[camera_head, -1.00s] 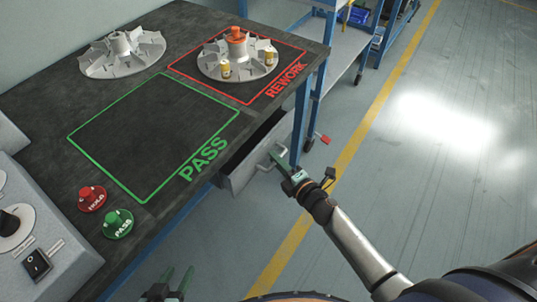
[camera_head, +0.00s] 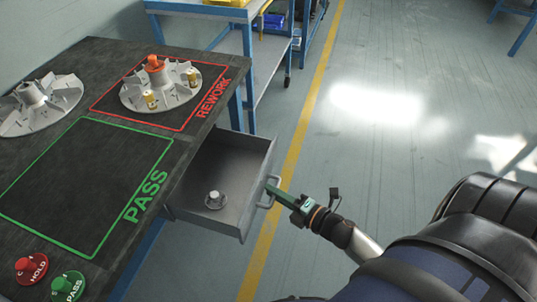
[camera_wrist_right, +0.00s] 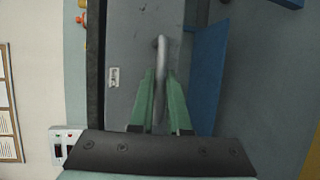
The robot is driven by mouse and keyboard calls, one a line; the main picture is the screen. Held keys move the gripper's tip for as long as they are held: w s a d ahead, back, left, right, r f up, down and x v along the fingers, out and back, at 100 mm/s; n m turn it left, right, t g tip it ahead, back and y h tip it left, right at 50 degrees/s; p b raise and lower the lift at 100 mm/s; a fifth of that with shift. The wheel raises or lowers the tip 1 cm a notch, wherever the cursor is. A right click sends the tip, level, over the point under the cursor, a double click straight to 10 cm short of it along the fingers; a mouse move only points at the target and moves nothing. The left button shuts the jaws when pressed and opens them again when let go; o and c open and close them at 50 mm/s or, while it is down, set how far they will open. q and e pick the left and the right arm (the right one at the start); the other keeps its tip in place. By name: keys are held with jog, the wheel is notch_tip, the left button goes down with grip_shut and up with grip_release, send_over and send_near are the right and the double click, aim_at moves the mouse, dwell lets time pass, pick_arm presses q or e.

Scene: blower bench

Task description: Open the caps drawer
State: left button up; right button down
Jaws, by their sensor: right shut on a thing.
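The grey caps drawer (camera_head: 240,160) is pulled out from under the bench's right side in the head view. A small grey cap (camera_head: 215,199) lies inside it near the front. My right gripper (camera_head: 276,190) is shut on the drawer's bar handle (camera_head: 270,191). In the right wrist view the two green fingers (camera_wrist_right: 160,100) stand either side of the handle (camera_wrist_right: 161,60), with the drawer front (camera_wrist_right: 125,85) behind it. My left gripper is out of view in the head view now.
The dark bench top (camera_head: 60,130) carries a green PASS outline and a red REWORK outline. HOLD (camera_head: 31,268) and PASS (camera_head: 67,287) buttons are at front. Floor right of the drawer is clear.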

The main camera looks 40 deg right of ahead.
jog(key=c, duration=1.2)
grip_release()
jog(key=shift+o, duration=0.2)
jog(key=v, duration=1.2)
jog(key=shift+s, duration=0.25)
jog(key=shift+d+r, duration=0.1)
